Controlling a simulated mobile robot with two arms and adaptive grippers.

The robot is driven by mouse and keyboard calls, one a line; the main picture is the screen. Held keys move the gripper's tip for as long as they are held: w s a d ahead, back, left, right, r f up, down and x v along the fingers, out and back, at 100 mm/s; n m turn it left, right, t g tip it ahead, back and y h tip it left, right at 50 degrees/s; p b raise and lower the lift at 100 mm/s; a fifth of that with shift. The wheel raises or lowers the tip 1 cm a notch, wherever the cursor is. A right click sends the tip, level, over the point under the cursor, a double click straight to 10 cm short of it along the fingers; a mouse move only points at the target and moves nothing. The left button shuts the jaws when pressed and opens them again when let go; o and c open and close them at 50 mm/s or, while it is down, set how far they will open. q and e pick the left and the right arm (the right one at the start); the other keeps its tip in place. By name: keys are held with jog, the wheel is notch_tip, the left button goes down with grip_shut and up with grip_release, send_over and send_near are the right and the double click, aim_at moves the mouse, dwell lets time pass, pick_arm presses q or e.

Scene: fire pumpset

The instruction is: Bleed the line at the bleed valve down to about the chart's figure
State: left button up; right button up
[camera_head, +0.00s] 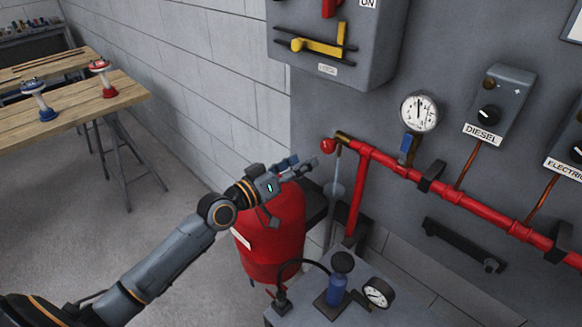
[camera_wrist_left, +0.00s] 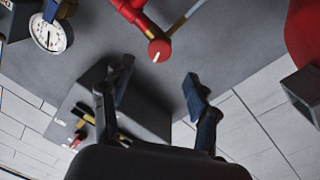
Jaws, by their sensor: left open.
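The red round knob of the bleed valve (camera_head: 328,146) sits at the left end of the red pipe (camera_head: 395,172). In the left wrist view the knob (camera_wrist_left: 159,50) has a white mark and lies just beyond the fingertips, between their lines. My left gripper (camera_head: 298,168) is open and empty, just left of and below the knob, apart from it. Its fingers (camera_wrist_left: 155,88) are spread. A white gauge (camera_head: 419,111) on the pipe has its needle roughly straight up; the figures are too small to read. A pale thin streak (camera_head: 337,178) hangs below the valve; I cannot tell whether it is water.
A red tank (camera_head: 272,238) stands below my left gripper. A grey box with a yellow handle (camera_head: 320,46) hangs above. A small bench (camera_head: 390,312) with a blue pump (camera_head: 337,290) stands in front. The DIESEL box (camera_head: 498,105) is at right. A wooden table (camera_head: 75,112) is far left.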

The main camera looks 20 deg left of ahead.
pick_arm(q)
jog(key=shift+v, duration=1.25)
jog(key=shift+f, duration=0.1)
